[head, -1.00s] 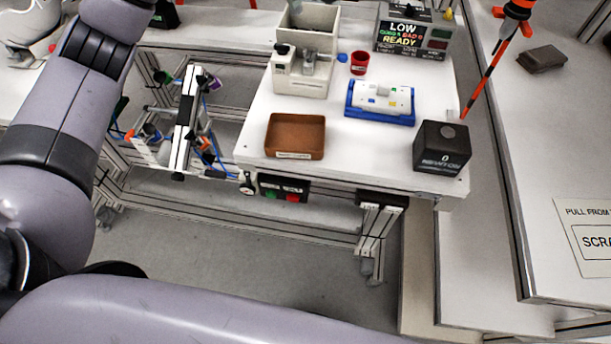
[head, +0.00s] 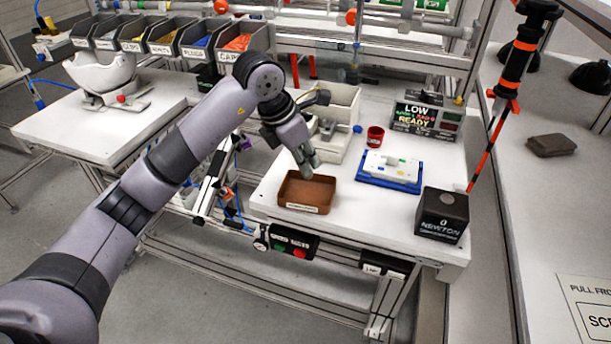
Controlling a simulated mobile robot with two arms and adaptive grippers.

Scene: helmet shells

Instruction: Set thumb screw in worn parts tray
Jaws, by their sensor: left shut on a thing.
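The worn parts tray is the shallow brown open tray (head: 305,210) at the front left of the white worktable, with a small label on its front wall too small to read. My left arm reaches in from the left, and its gripper (head: 309,170) points down just over the tray's back rim. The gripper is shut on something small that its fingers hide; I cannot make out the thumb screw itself. The visible tray floor looks empty. My right gripper is out of view.
Behind the gripper stands a pale bin fixture (head: 338,125). To the right are a red cup (head: 375,137), a blue tray with a white block (head: 390,170), a dark cube (head: 442,214) and a display box (head: 427,118). Parts bins (head: 160,38) line the back left.

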